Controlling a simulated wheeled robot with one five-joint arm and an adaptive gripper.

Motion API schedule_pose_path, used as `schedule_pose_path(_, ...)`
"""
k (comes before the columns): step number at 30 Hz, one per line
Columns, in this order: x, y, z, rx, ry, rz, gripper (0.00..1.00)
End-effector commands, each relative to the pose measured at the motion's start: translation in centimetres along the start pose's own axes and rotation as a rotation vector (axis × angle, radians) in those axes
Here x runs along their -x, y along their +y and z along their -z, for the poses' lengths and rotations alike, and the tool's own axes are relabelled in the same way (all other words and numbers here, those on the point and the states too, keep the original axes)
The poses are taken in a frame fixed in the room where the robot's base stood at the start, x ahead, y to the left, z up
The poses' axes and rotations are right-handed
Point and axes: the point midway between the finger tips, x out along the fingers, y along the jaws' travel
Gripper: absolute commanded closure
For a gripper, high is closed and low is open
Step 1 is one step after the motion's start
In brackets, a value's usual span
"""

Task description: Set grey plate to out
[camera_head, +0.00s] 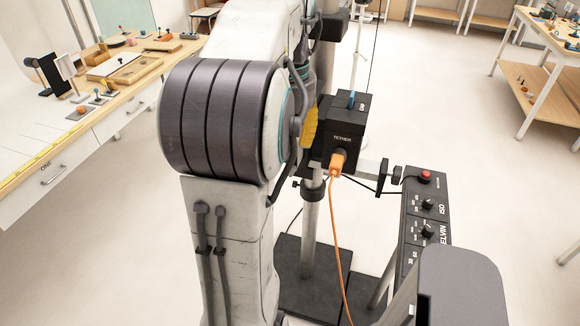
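I cannot pick out a grey plate for certain. An upright dark panel (48,75) and a pale upright panel (66,66) stand on the long counter at the left. My large arm joint fills the middle and hides part of the scene. My gripper does not show.
The stand's dark base (300,285) is on the floor. The counter (50,145) runs along the left. A wooden bench (540,75) is at the far right. Pale floor between is open.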

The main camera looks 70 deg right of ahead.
Motion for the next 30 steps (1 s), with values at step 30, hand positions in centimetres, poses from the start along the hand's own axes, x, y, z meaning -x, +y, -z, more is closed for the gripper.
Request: schedule_pose_path(30, -6.9, 0.1, 0.1, 0.0, -0.001, -0.001, 0.66)
